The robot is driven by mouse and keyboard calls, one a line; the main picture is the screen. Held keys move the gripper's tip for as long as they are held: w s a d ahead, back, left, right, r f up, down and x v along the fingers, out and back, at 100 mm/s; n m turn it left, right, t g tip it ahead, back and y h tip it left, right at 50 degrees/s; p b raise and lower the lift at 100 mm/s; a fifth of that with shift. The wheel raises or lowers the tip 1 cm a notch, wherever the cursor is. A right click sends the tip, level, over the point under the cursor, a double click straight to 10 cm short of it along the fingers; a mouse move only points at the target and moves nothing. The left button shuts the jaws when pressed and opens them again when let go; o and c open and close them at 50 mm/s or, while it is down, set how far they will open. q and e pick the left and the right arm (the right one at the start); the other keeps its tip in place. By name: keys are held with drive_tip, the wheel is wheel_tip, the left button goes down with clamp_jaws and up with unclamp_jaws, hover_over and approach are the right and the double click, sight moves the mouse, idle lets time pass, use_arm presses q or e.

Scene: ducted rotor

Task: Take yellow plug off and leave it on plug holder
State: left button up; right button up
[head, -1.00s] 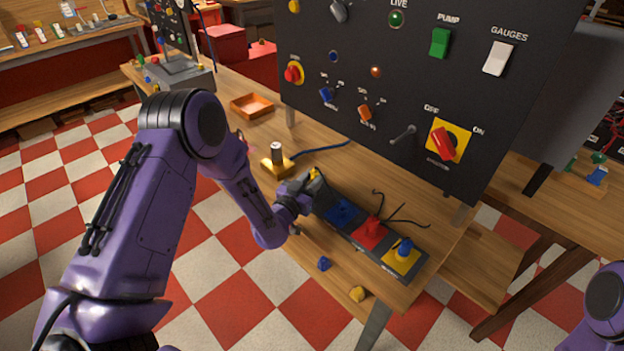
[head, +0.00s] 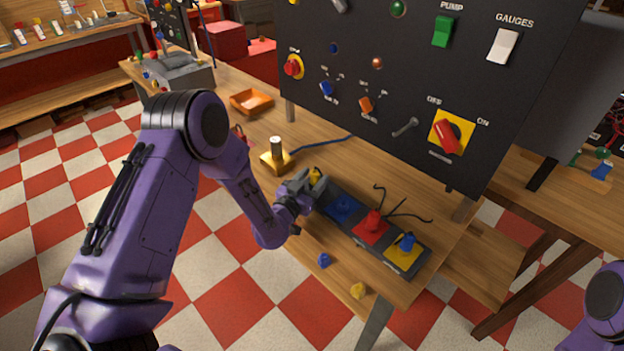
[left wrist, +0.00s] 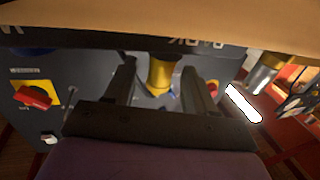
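The yellow plug (head: 317,175) is at the left end of the dark strip of coloured squares. In the left wrist view the yellow plug (left wrist: 160,73) stands between two dark fingers with a gap on each side. My left gripper (head: 308,186) is open around it and partly hides it in the head view; it also shows in the left wrist view (left wrist: 160,88). A brass-coloured block with an upright peg (head: 277,158), perhaps the plug holder, stands behind and left of the gripper. My right gripper is out of view.
The strip has a blue square (head: 342,208), a red plug (head: 374,221) and a blue plug (head: 407,242) on yellow. Loose blue (head: 323,260) and yellow (head: 358,290) pieces lie near the front edge. A black switch panel (head: 400,90) rises behind. An orange tray (head: 251,102) stands further back.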

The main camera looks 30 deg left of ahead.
use_arm(q)
drive_tip(key=s+a+b, duration=0.1)
drive_tip(key=s+b, duration=0.2)
drive_tip(key=s, duration=0.7)
drive_tip(key=shift+s, duration=0.3)
